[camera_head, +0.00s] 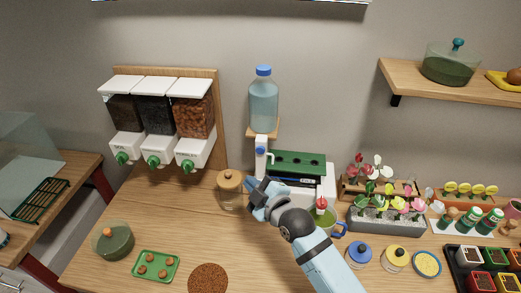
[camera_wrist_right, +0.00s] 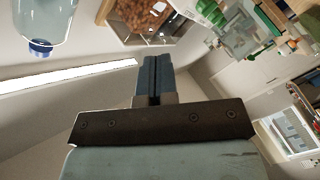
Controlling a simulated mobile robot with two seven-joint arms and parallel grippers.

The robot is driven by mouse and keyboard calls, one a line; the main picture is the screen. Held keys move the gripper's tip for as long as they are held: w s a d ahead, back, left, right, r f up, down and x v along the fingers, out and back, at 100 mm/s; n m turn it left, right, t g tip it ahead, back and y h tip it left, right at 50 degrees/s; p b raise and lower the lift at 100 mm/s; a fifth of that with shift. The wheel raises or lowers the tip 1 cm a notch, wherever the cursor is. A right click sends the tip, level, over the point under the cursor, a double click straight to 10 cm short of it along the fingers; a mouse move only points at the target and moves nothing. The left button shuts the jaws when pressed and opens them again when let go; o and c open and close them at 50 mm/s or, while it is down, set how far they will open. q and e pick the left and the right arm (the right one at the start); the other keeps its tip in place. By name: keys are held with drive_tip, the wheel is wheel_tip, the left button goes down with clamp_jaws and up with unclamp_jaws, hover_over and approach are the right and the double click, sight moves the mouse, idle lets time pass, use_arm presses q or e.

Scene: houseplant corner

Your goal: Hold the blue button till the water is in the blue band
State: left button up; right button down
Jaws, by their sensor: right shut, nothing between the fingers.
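A water bottle (camera_head: 263,105) with a blue cap stands on a small wooden shelf against the wall. Below it is a white dispenser column (camera_head: 261,162) with a small blue spot (camera_head: 260,149) near its top; I cannot tell whether this is the blue button. No blue band or water level is readable. My right gripper (camera_head: 254,188) is just below the column in the picture, its fingers shut and empty; contact is unclear. The closed fingers also fill the middle of the wrist view (camera_wrist_right: 155,76). My left gripper is not in view.
A jar with a wooden lid (camera_head: 230,190) stands close left of my right gripper. Dispensers with green knobs (camera_head: 157,120) hang left. A blue-lidded jar (camera_head: 358,253) and a flower trough (camera_head: 385,223) are right. The table's left middle (camera_head: 185,222) is clear.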

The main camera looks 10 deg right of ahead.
sight(260, 151)
drive_tip(key=w+d+b, duration=0.1)
drive_tip(key=w, duration=0.1)
drive_tip(key=w+d+b, duration=0.1)
drive_tip(key=w, duration=0.2)
drive_tip(key=w+d+b, duration=0.1)
drive_tip(key=w, duration=0.2)
drive_tip(key=shift+w+d, duration=0.1)
drive_tip(key=shift+d, duration=0.15)
idle(0.6)
idle(0.8)
idle(0.6)
drive_tip(key=shift+w+d, duration=0.15)
drive_tip(key=shift+w, duration=0.25)
drive_tip(key=shift+w+d, duration=0.2)
drive_tip(key=shift+w, duration=0.25)
idle(4.1)
